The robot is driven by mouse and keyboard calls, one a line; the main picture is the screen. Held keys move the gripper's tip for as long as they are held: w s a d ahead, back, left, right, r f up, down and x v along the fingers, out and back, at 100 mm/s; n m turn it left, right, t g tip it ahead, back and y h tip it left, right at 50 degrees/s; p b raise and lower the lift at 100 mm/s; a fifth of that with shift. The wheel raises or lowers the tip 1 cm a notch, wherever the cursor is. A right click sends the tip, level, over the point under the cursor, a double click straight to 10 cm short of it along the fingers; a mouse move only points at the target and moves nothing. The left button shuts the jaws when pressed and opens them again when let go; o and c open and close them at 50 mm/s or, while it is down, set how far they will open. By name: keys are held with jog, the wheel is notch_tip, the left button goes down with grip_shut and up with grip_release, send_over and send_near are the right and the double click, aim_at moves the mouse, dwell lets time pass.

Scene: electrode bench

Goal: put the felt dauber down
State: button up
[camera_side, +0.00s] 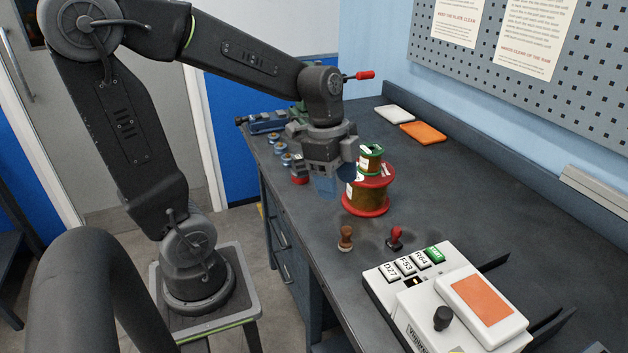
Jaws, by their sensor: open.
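My gripper (335,182) is open, with its blue fingers pointing down near the left side of the large spool. I see nothing held between the fingers. A small brown knobbed piece with a pale foot (345,238) stands upright on the dark bench top, in front of the spool and apart from my gripper. It looks like the felt dauber. A similar red-knobbed piece (395,238) with a dark foot stands to its right, so I cannot be fully sure which is the dauber.
A large red-flanged spool (368,197) carries a small green-flanged spool (371,158) beside my gripper. A white device (400,300) with labelled keys fills the bench front. An orange pad (422,133) and a white pad (394,114) lie behind. The bench's right middle is clear.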

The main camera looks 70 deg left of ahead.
jog(key=s+d+r+n+t+y, duration=0.2)
jog(key=s+d+r+n+t, duration=0.2)
jog(key=s+n, duration=0.3)
jog(key=shift+s+d+r+n, duration=0.15)
jog(key=shift+d+r+n, duration=0.45)
jog(key=shift+n, duration=1.7)
